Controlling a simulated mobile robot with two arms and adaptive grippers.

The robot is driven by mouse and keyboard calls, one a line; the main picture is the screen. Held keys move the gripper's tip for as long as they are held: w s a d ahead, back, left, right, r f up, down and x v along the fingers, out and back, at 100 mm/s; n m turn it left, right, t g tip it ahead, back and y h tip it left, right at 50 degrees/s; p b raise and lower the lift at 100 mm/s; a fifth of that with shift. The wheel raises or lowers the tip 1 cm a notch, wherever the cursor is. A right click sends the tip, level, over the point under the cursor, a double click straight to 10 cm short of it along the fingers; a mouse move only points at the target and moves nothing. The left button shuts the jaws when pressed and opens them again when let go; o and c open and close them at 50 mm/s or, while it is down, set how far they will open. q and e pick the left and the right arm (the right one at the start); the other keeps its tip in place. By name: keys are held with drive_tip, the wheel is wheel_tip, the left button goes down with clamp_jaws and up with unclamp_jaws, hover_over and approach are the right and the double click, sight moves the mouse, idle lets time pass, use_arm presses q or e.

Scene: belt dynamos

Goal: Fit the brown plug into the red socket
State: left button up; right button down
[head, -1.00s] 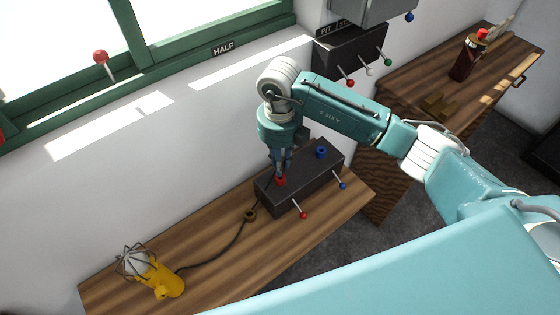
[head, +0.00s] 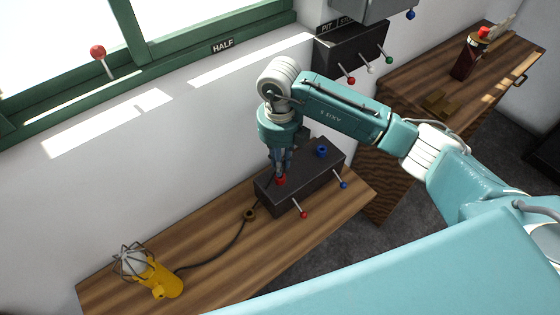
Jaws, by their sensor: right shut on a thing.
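The red socket (head: 280,181) is on the left part of the top of a dark box on the bench. My right gripper (head: 281,169) points straight down right over it, with its fingertips at the socket. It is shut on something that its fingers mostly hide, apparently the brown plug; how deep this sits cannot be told. A dark cable (head: 232,238) runs from the yellow caged lamp (head: 163,281) along the bench to a brown ring-shaped piece (head: 249,214), and a thin dark line seems to rise from there to the gripper. My left gripper is not in view.
The dark box (head: 311,183) also has a blue socket (head: 321,151) and red and blue levers in front. A second box (head: 350,55) with levers is on the wall. A bottle (head: 465,60) stands on another bench. The wooden bench (head: 205,245) has bare room.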

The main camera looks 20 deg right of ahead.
drive_tip(key=shift+f+b, duration=1)
drive_tip(key=shift+f, duration=0.2)
drive_tip(key=c, duration=1.5)
unclamp_jaws()
wheel_tip(320, 180, up, 12)
